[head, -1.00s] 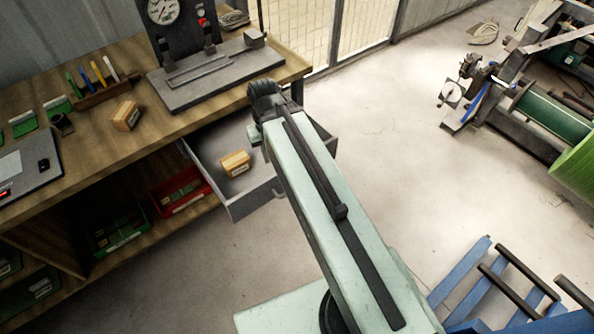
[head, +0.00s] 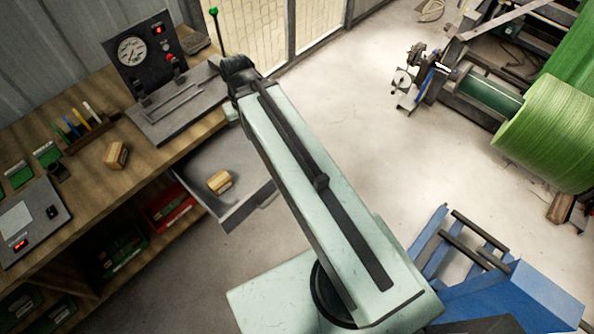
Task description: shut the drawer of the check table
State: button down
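The check table (head: 95,185) is a wooden bench along the left. Its grey drawer (head: 232,213) is pulled out from under the top, towards the open floor. A small tan block with a pale label (head: 220,182) lies inside the drawer. My pale green arm crosses the middle of the view, and its dark joint shows above the drawer's far end. The arm covers the right part of the drawer. My gripper is not visible, so its contact with the drawer cannot be told.
A gauge panel (head: 145,55) with a grey base, a second tan block (head: 116,155) and pens stand on the tabletop. A red bin (head: 168,212) sits on the shelf below. A blue frame (head: 515,295) stands lower right. The middle floor is clear.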

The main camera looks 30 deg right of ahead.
aim_at(228, 150)
jog(key=z, duration=1.3)
jog(key=k, duration=1.9)
jog(key=u, duration=1.45)
jog(key=i, duration=1.7)
